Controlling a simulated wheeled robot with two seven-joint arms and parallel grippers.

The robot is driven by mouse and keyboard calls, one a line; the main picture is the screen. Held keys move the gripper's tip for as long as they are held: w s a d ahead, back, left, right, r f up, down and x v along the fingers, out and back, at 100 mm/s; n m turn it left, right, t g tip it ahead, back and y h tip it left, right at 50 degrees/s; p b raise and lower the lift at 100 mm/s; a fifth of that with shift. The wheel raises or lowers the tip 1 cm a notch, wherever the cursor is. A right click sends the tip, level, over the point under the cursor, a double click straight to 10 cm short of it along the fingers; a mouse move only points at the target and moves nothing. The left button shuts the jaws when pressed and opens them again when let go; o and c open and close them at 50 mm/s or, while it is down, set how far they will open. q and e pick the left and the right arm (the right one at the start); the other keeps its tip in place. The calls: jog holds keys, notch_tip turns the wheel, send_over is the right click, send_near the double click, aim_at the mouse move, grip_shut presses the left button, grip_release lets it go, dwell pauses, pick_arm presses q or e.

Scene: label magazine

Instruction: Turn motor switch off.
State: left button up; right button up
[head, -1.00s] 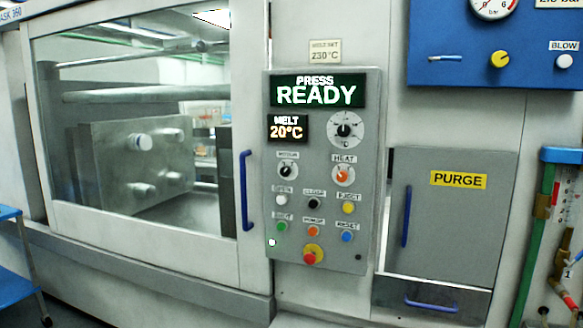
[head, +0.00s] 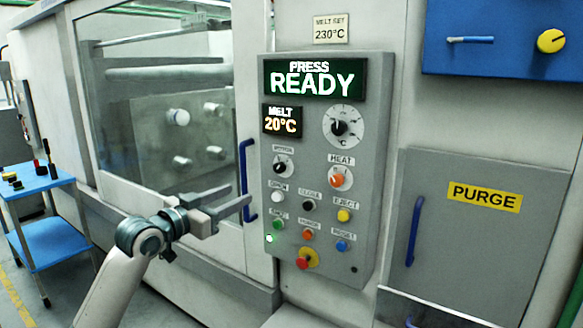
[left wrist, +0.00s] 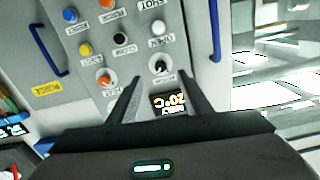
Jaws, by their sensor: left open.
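The motor switch (head: 283,168) is a small black rotary knob with a white pointer line, under the MOTOR label on the grey control panel (head: 366,240). It shows upside down in the left wrist view (left wrist: 161,68), between my fingertips in the picture. My left gripper (head: 240,194) is open and empty, in front of the press door, left of and below the switch. In the left wrist view its two fingers (left wrist: 161,76) point at the panel, apart from it as far as I can tell. My right gripper is not in view.
The orange HEAT knob (head: 340,178) sits right of the switch, and several push buttons lie below. A blue door handle (head: 248,180) stands just left of the panel. The display (head: 318,78) reads PRESS READY. A blue cart (head: 50,245) stands at the left.

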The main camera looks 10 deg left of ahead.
pick_arm(q)
notch_tip(320, 180, up, 2)
jog(key=p, duration=0.6)
send_near(277, 168)
jog(key=x, duration=0.7)
jog(key=shift+w+d, duration=0.15)
jog(key=shift+w, duration=0.1)
jog(key=shift+w+d+f, duration=0.1)
jog(key=shift+w+d, duration=0.15)
jog(key=shift+w, duration=0.45)
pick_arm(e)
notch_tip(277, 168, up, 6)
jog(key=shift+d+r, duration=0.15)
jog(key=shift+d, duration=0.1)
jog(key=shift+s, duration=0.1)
pick_arm(q)
jog(key=c, duration=1.1)
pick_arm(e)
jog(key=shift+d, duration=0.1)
